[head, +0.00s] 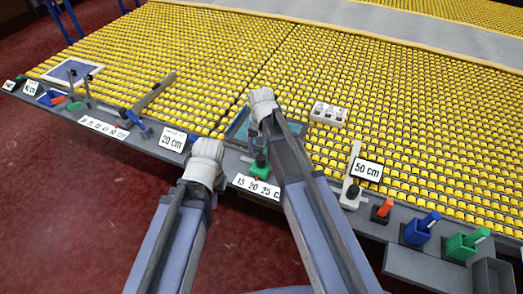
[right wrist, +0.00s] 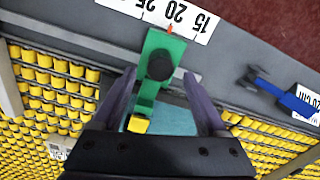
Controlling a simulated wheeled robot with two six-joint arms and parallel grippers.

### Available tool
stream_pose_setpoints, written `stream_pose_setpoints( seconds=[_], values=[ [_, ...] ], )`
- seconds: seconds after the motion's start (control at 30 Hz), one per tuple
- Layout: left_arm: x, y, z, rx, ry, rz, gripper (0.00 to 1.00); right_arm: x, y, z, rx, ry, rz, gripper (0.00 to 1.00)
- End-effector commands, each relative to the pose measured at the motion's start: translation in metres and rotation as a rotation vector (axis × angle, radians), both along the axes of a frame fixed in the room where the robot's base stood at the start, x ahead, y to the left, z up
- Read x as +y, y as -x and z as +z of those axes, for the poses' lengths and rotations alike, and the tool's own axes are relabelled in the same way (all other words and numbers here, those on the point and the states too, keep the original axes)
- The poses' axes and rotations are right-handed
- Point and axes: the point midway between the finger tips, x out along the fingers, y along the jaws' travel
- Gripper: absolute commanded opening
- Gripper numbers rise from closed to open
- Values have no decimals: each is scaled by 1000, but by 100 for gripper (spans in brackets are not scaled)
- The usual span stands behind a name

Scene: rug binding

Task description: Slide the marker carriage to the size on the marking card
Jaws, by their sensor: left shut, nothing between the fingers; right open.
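A green marker carriage (right wrist: 152,92) with a black knob sits on the grey rail in the right wrist view. Its orange pointer is close to the 20 on the white scale (right wrist: 190,18), which reads 15, 20, 25. The carriage (head: 260,166) shows in the head view, partly behind my right arm. My right gripper (right wrist: 163,105) is open, its fingers on either side of the carriage; I cannot tell whether they touch it. A 20 cm card (head: 172,139) and a 50 cm card (head: 367,170) stand along the edge. My left gripper (head: 206,150) is shut and empty, right of the 20 cm card.
A blue-handled piece (head: 139,121) lies by another scale (head: 104,127) to the left. Orange (head: 382,210), blue (head: 420,229) and green (head: 466,244) blocks stand at the right. A white box (head: 328,114) rests on the yellow-studded surface (head: 420,120). Red floor (head: 70,210) lies in front.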

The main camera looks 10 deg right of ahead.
Motion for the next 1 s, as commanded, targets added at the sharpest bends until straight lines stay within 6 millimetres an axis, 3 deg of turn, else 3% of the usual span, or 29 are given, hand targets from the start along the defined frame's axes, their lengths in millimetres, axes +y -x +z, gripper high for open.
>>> stream_pose_setpoints(
  seconds=[0.03, 0.27, 0.83, 0.93, 1.0],
  values=[
    [0, 0, 15, 0, 0, 0, 0, 0, 0, 15, 0, 0, 0, 76],
    [0, 0, 38, 0, 0, 0, 0, 0, 0, 38, 0, 0, 0, 76],
    [0, 0, 39, 0, 0, 0, 0, 0, 0, 39, 0, 0, 1, 76],
    [0, 0, 39, 0, 0, 0, 0, 8, 17, 39, 4, 7, 51, 76],
    [0, 0, 39, 0, 0, 0, 0, 21, 46, 39, 11, 20, 144, 76]
  ],
)
